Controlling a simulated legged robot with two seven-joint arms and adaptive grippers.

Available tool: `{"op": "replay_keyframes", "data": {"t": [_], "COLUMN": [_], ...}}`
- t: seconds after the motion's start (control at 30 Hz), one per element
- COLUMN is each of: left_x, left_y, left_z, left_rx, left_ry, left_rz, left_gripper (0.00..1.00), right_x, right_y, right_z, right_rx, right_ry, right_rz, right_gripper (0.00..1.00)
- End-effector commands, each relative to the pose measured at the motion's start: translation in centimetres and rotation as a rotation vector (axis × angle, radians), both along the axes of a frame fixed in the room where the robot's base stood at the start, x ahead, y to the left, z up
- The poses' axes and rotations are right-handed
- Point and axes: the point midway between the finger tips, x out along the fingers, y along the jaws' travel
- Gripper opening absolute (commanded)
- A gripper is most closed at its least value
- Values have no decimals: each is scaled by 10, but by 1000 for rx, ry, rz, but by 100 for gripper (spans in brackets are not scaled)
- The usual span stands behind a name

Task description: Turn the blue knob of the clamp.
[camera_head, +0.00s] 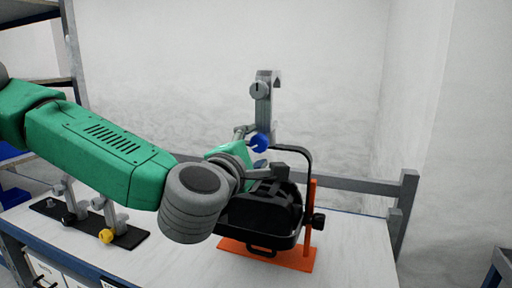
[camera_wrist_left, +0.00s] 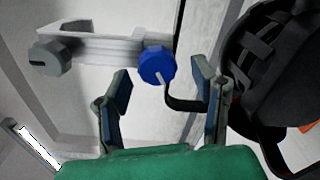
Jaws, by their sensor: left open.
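The grey clamp (camera_head: 263,100) stands upright above the black par can (camera_head: 262,212), with its hook at the top. Its blue knob (camera_head: 260,142) is at the clamp's lower end. In the left wrist view the blue knob (camera_wrist_left: 157,63) shows a pale slot and lies between and just beyond my fingertips. A grey knob (camera_wrist_left: 50,58) sits at the other end of the clamp there. My left gripper (camera_wrist_left: 163,85) is open and empty, with a finger on each side of the knob's line. In the head view the green hand partly hides its fingers. My right gripper is not in view.
The par can rests on an orange base (camera_head: 300,258) on the white table (camera_head: 190,262), with a black curved bracket or cable beside the clamp. A black board (camera_head: 130,240) with small clamps and a yellow knob (camera_head: 106,236) lies at left. A grey rail runs behind.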

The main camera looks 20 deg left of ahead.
Motion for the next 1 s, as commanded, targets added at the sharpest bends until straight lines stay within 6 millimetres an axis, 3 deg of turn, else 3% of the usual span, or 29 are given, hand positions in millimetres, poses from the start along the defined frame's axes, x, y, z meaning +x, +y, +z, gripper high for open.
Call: {"op": "replay_keyframes", "data": {"t": [0.2,0.4,1.0], "left_x": [-38,-57,-59], "left_y": [2,3,3], "left_z": [-1,-2,-2], "left_rx": [1,0,0], "left_ry": [1,2,3], "left_rz": [-3,0,1], "left_gripper": [53,53,53], "right_x": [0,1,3], "right_y": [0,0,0], "right_z": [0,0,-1], "right_rx": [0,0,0], "right_ry": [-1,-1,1], "right_rz": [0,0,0], "right_gripper": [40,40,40]}}
